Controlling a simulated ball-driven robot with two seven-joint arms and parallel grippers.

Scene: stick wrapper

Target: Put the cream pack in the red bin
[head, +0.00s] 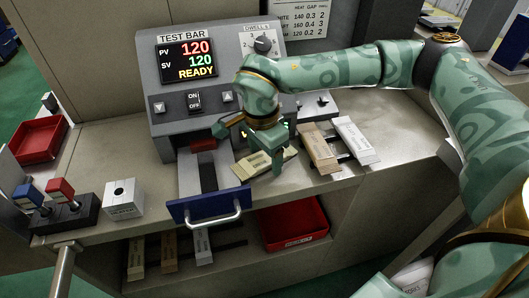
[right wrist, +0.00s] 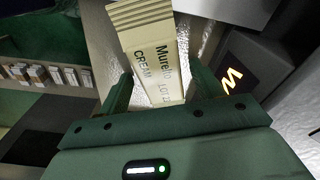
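The cream pack (head: 255,163) lies flat on the bench top, just right of the machine's open drawer. In the right wrist view the pale pack (right wrist: 152,55), printed "Murello CREAM", extends between my right gripper's fingers (right wrist: 158,88). My right gripper (head: 267,158) is down at the pack with its fingers open on either side; a small gap shows beside the pack. One red bin (head: 293,222) sits on the lower shelf under the bench. Another red bin (head: 39,139) is at the far left. My left gripper is not in view.
A grey test machine (head: 203,75) reads READY; its blue-fronted drawer (head: 208,205) sticks out. Tan (head: 320,149) and white (head: 355,140) packs lie on a dark rack to the right. A white block (head: 124,199) and a lever box (head: 63,213) stand at the left.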

